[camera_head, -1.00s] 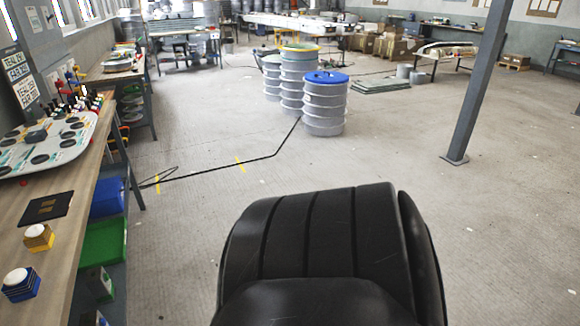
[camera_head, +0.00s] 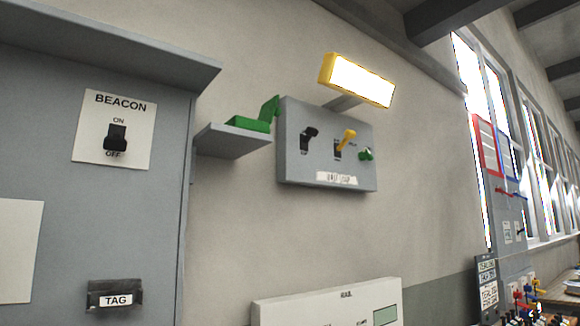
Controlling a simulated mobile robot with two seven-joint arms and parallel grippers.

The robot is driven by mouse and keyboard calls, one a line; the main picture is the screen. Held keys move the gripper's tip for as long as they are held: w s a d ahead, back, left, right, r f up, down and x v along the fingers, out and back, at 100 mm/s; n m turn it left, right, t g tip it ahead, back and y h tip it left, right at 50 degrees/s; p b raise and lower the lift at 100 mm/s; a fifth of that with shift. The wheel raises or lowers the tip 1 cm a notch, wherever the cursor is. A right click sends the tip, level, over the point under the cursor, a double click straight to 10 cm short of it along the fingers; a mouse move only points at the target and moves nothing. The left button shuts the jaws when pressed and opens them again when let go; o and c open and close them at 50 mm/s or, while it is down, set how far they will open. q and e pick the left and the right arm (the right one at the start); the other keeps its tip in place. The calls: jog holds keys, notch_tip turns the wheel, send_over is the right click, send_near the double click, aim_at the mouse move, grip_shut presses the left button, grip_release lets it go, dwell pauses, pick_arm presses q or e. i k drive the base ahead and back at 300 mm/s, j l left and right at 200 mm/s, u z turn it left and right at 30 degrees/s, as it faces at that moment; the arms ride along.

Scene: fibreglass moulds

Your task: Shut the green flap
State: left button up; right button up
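A green flap (camera_head: 270,107) stands tilted up at the right end of a low green base (camera_head: 247,124), so it looks open. The base rests on a small grey shelf (camera_head: 232,141) on the wall, in the upper middle of the head view. The flap is small here and its hinge cannot be made out. Neither of my grippers is in view.
Right of the shelf is a grey switch box (camera_head: 325,174) with black, yellow and green levers, under a lit yellow-framed lamp (camera_head: 358,82). A grey cabinet (camera_head: 50,165) with a BEACON switch (camera_head: 115,137) fills the left. A pale panel (camera_head: 325,306) stands below.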

aim_at(269, 110)
jog(key=l+u, duration=0.1)
jog(key=u, duration=0.25)
jog(key=i+l+u, duration=0.1)
jog(key=u, duration=0.25)
jog(key=l+u, duration=0.15)
jog(key=u, duration=0.2)
jog(key=l+u, duration=0.2)
jog(key=l, duration=0.5)
jog(key=l+u, duration=0.25)
jog(key=l, duration=0.45)
jog(key=k+l+u, duration=0.2)
jog(key=l, duration=0.5)
jog(key=k+j+z, duration=0.1)
jog(key=j, duration=0.1)
